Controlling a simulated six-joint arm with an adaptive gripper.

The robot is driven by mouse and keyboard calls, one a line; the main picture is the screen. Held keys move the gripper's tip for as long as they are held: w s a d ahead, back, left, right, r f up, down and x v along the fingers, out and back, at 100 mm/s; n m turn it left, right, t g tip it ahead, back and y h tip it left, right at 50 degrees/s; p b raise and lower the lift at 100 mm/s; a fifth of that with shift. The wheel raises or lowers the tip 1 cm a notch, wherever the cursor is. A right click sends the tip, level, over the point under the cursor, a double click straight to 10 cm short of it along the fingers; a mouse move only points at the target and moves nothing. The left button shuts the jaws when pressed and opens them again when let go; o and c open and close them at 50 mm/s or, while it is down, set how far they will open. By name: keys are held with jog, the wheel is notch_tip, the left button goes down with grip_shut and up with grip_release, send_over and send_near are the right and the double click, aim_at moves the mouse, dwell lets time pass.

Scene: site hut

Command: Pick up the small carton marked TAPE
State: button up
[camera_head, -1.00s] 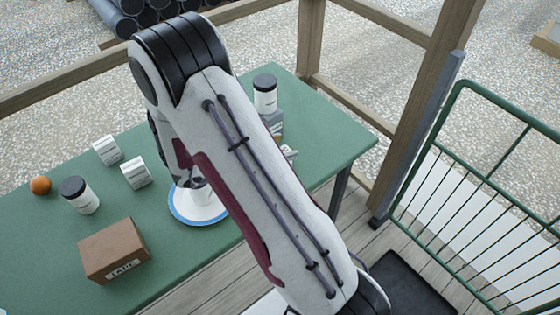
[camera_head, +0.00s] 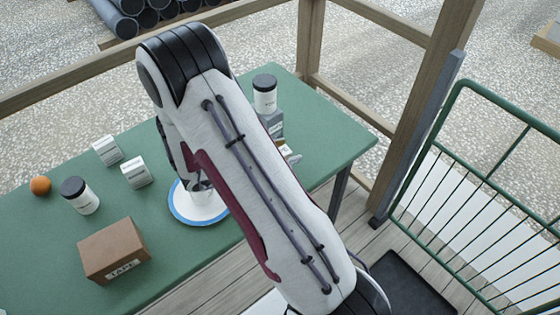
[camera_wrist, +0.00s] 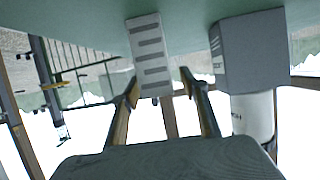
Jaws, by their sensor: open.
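A brown carton (camera_head: 115,250) with a white TAPE label on its side sits on the green table at the lower left in the head view. It does not show in the wrist view. My gripper (camera_wrist: 160,84) is open, with its two fingers apart in the wrist view. A pale striped block (camera_wrist: 150,55) shows in line with the gap between them; I cannot tell whether it is between the fingers or beyond. My gripper is mostly hidden behind my arm in the head view, well to the right of the brown carton.
A grey box (camera_wrist: 250,52) is right of my fingers, with a white canister (camera_head: 265,95) on it. Two small white cartons (camera_head: 107,150) (camera_head: 136,173), a black-lidded jar (camera_head: 80,196) and an orange ball (camera_head: 40,185) are left. A blue-rimmed white dish (camera_head: 198,205) is beneath my arm.

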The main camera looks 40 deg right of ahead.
jog(key=shift+x, duration=1.8)
jog(key=c, duration=1.1)
